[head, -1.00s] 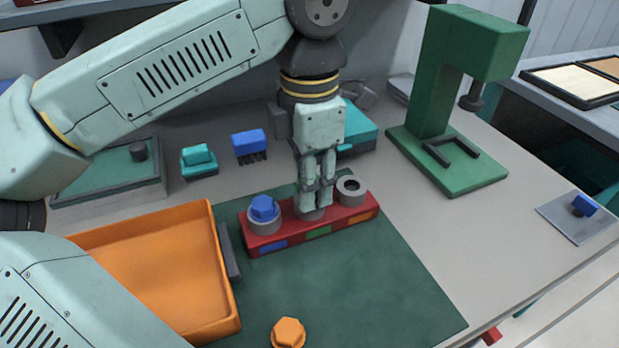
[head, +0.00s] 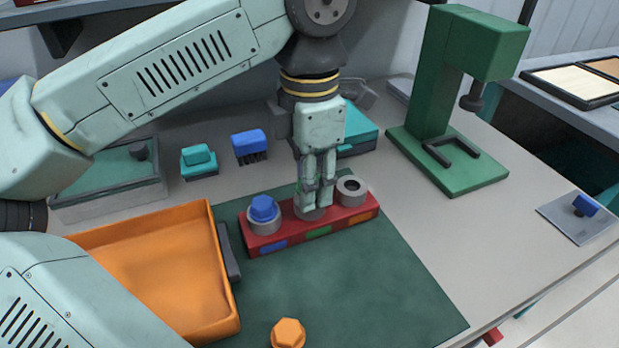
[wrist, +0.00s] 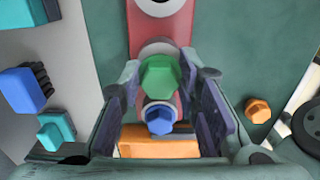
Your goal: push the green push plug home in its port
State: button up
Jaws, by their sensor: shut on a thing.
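The red block (head: 345,218) on the green mat has three grey ports in a row. My gripper (head: 314,203) points down over the middle port (head: 308,213), the one with the green mark (head: 318,231). The green push plug (wrist: 160,76) shows between my fingers (wrist: 163,100) in the wrist view, held at the middle port. My fingers hide it in the head view, and how deep it sits cannot be told. A blue plug (head: 263,208) stands in the left port; it also shows in the wrist view (wrist: 160,119). The right port (head: 351,188) is empty.
An orange tray (head: 224,285) lies to the left of the block. A loose orange plug (head: 288,333) is on the mat (head: 370,285) at the front. A green press (head: 430,110) stands behind right. The mat right of the block is clear.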

jog(key=shift+f+b, duration=0.3)
jog(key=shift+f, duration=0.05)
dwell(0.3)
jog(key=o, duration=1)
jog(key=shift+r, duration=0.15)
